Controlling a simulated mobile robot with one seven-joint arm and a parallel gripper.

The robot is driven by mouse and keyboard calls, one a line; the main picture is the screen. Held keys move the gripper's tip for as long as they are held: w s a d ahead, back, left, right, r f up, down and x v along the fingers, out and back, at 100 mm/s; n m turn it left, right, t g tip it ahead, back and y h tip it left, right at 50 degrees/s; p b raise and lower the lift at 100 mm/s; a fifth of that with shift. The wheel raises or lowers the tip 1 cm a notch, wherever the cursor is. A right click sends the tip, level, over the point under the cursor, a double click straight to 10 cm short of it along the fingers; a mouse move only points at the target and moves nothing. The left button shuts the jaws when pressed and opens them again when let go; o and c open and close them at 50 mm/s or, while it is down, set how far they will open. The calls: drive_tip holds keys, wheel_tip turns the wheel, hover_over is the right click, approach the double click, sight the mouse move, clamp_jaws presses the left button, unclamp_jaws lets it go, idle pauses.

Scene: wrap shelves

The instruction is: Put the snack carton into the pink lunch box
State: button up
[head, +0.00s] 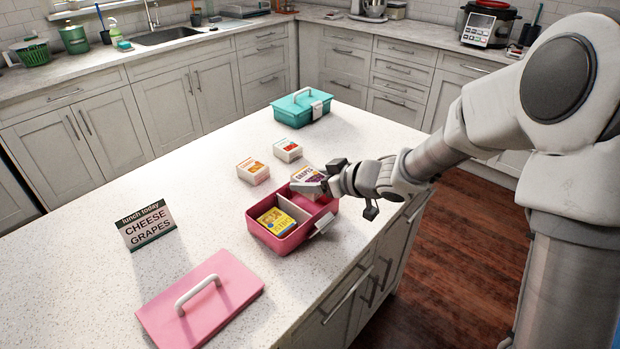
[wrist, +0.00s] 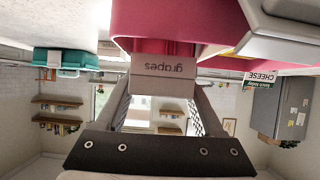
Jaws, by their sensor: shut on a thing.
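The pink lunch box (head: 270,238) stands open on the white island, with a pale divider inside. A yellow carton (head: 276,221) lies in its left compartment. My gripper (head: 328,180) is shut on the grapes carton (head: 306,175), a white and purple box, at the back right of the lunch box. In the wrist view the carton (wrist: 163,68) shows its "grapes" side between my fingers, close to the pink box wall (wrist: 190,18). The carton appears at or above the right compartment's rim; its underside is hidden.
Two small cartons, one orange-labelled (head: 253,171) and one red-labelled (head: 288,150), stand behind the lunch box. A closed teal lunch box (head: 300,110) is farther back. The pink lid (head: 205,305) lies in front. A sign (head: 148,226) reads "lunch today, cheese, grapes".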

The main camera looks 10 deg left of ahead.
drive_tip(key=shift+f, duration=0.3)
drive_tip(key=o, duration=1.4)
drive_tip(key=shift+c, duration=0.2)
drive_tip(key=shift+r, duration=0.15)
drive_tip(key=shift+r, duration=0.4)
drive_tip(key=p+v, duration=0.3)
drive_tip(key=v, duration=0.9)
drive_tip(key=shift+p, duration=0.3)
